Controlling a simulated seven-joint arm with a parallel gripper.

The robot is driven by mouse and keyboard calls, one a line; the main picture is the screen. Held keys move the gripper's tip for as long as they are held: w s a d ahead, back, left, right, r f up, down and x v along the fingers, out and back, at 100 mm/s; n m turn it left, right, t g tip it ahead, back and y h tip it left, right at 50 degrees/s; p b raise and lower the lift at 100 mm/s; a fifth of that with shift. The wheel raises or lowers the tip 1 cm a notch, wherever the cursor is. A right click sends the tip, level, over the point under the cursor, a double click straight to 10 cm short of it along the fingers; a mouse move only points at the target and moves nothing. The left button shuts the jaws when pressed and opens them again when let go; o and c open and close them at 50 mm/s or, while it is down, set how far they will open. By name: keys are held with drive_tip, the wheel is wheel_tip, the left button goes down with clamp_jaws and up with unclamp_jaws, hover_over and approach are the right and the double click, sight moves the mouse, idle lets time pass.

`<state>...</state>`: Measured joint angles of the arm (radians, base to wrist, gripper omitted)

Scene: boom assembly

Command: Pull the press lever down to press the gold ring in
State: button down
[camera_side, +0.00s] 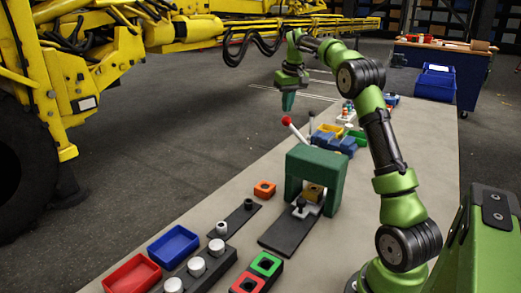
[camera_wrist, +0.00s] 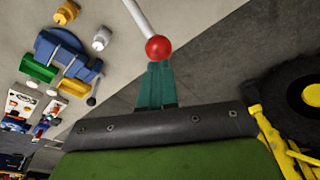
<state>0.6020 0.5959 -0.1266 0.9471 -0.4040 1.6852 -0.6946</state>
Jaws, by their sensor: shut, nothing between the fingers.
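The green press (camera_side: 317,170) stands on the bench with a dark base plate in front. Its lever slants up and left to a red ball knob (camera_side: 286,120). The knob also shows in the wrist view (camera_wrist: 158,48), on a pale rod. A gold part (camera_side: 313,191) sits inside the press opening; I cannot tell how far the ring is seated. My gripper (camera_side: 288,103) is just above the knob in the side view. Its teal fingers (camera_wrist: 156,84) are shut and empty, with tips close to the knob; I cannot tell whether they touch it.
A blue vise-like fixture (camera_wrist: 68,50) and yellow and green bins stand beyond the press. The bench left of the lever looks clear.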

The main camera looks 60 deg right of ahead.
drive_tip(key=shift+f, duration=0.15)
idle(0.5)
drive_tip(key=shift+f, duration=0.95)
drive_tip(key=shift+w+f, duration=1.3)
drive_tip(key=shift+f, duration=1.7)
drive_tip(key=shift+s+r, duration=0.3)
drive_tip(key=shift+r, duration=0.75)
drive_tip(key=shift+s+r, duration=0.25)
drive_tip(key=shift+r, duration=0.75)
drive_tip(key=shift+s+r, duration=0.45)
drive_tip(key=shift+r, duration=0.25)
drive_tip(key=shift+s+r, duration=0.45)
drive_tip(key=shift+r, duration=2.7)
